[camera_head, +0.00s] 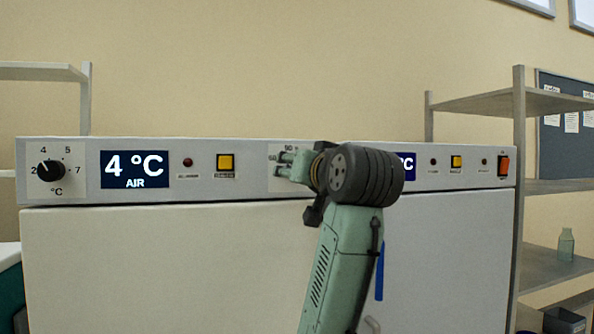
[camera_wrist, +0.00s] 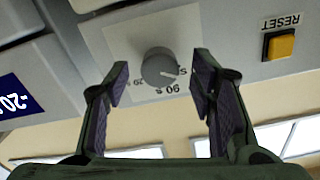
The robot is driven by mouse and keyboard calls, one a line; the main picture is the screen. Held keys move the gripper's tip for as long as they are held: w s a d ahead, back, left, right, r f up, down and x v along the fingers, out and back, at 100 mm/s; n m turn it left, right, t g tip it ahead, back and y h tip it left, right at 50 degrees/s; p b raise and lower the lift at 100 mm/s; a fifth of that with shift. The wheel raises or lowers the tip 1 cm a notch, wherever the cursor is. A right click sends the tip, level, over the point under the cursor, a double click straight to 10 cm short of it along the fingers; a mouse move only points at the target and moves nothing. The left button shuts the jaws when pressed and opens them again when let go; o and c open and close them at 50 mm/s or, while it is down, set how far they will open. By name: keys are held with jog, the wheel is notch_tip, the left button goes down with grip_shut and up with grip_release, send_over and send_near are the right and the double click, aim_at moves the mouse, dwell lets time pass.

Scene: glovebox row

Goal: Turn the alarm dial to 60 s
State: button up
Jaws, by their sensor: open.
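The alarm dial (camera_wrist: 158,66) is a round grey knob on a pale plate with small seconds labels around it. It lies between the two fingers of my gripper (camera_wrist: 162,82), ahead of the tips. The fingers stand apart, one on each side, with nothing held. I cannot tell whether they reach the knob's depth. In the head view my gripper (camera_head: 290,164) is at the plate (camera_head: 282,148) and hides the knob. A label that looks like 90 s shows beside the knob in the wrist view. The pointer's setting is not clear.
Left of the plate are a yellow button (camera_head: 225,162), a red lamp (camera_head: 188,163), a 4 °C display (camera_head: 135,169) and a black temperature knob (camera_head: 50,171). Right of it are a partly hidden blue display (camera_head: 407,163), another yellow button (camera_head: 456,162) and an orange switch (camera_head: 503,165).

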jog(key=v, duration=1)
jog(key=shift+s, duration=0.25)
